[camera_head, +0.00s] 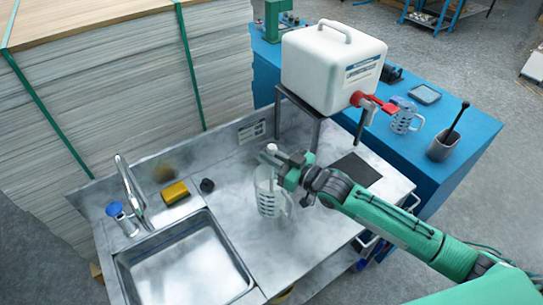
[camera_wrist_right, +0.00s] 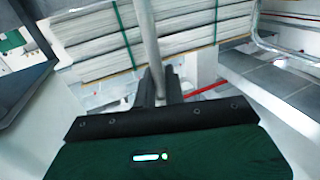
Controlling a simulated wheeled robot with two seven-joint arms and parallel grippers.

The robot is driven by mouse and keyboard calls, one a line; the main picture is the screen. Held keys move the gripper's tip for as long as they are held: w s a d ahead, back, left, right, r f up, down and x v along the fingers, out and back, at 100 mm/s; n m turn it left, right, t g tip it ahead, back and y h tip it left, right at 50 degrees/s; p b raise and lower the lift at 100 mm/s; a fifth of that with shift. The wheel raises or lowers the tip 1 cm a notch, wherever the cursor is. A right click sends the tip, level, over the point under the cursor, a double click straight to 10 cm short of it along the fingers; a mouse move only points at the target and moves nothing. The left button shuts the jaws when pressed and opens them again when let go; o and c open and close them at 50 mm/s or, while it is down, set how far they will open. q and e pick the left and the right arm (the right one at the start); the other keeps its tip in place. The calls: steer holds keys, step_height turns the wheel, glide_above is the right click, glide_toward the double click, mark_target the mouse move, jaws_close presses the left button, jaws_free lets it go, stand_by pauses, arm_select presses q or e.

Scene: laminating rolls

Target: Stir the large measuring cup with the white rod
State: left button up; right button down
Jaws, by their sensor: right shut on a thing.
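The large measuring cup (camera_head: 267,198), clear with dark markings and a handle on its right, stands on the metal counter right of the sink. My right gripper (camera_head: 283,170) is just above and beside the cup's rim, shut on the white rod (camera_head: 271,148). The rod's rounded top sticks up above the fingers, and its lower part goes down toward the cup. How deep it reaches is hard to tell. In the right wrist view the rod (camera_wrist_right: 148,40) rises from between the dark fingers (camera_wrist_right: 160,87). My left gripper is not in view.
A white canister (camera_head: 330,65) with a red tap stands on a metal stand behind the cup. A smaller clear jug (camera_head: 403,117) and a grey pot (camera_head: 444,146) are on the blue table (camera_head: 400,147). The sink (camera_head: 185,268), yellow sponge (camera_head: 175,192) and faucet (camera_head: 131,185) lie left.

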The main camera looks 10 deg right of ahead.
steer(key=shift+r+p, duration=4.5)
steer(key=shift+r, duration=1.15)
steer(key=shift+r+p, duration=0.6)
steer(key=shift+r, duration=1.95)
